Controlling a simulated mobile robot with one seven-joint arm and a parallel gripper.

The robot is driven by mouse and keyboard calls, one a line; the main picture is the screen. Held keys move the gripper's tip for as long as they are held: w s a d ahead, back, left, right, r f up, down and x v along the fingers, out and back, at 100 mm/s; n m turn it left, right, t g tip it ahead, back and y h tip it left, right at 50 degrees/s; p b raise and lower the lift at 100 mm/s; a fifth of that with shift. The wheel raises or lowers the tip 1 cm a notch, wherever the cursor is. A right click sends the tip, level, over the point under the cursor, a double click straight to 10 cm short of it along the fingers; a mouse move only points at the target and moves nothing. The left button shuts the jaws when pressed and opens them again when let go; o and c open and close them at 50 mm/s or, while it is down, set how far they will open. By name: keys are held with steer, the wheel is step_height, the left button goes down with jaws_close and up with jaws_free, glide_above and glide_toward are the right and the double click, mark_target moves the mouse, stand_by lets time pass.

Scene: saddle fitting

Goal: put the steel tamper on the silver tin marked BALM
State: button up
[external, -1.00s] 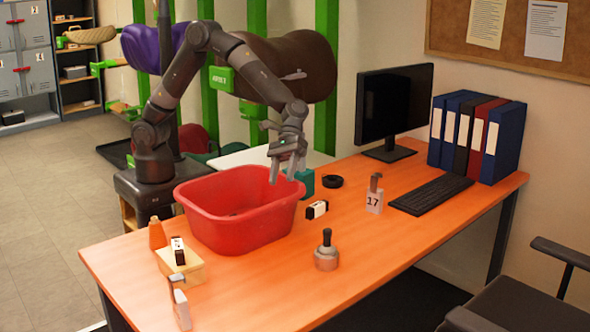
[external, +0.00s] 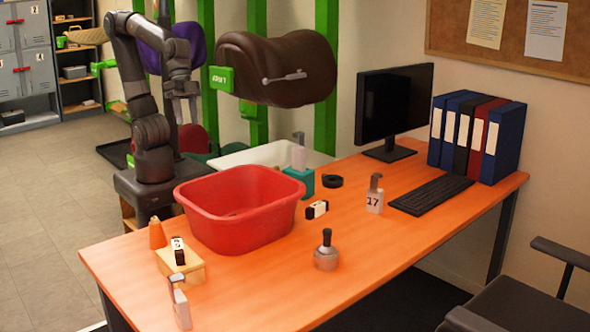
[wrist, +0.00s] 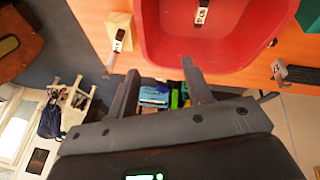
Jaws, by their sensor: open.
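The steel tamper (external: 326,258), with a black knob handle and a wide silvery base, stands upright on the orange table near its front. I cannot make out a silver tin marked BALM in either view, and no such lettering is readable. My gripper (external: 182,122) is open and empty, raised behind and left of the red tub, far from the tamper. In the wrist view its two fingers (wrist: 160,88) are spread apart with nothing between them. The tamper does not show in the wrist view.
A red tub (external: 240,228) fills the table's left middle. A yellow block (external: 190,268) carries a black-and-white item. A bottle marked 17 (external: 375,200) stands near the keyboard (external: 432,194). Front right tabletop is clear.

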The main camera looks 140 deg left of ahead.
steer(key=s+a+m+t+y, duration=0.1)
steer(key=s+m, duration=0.2)
steer(key=s, duration=0.3)
steer(key=shift+s+f, duration=0.25)
steer(key=shift+s, duration=0.1)
steer(key=shift+o, duration=0.5)
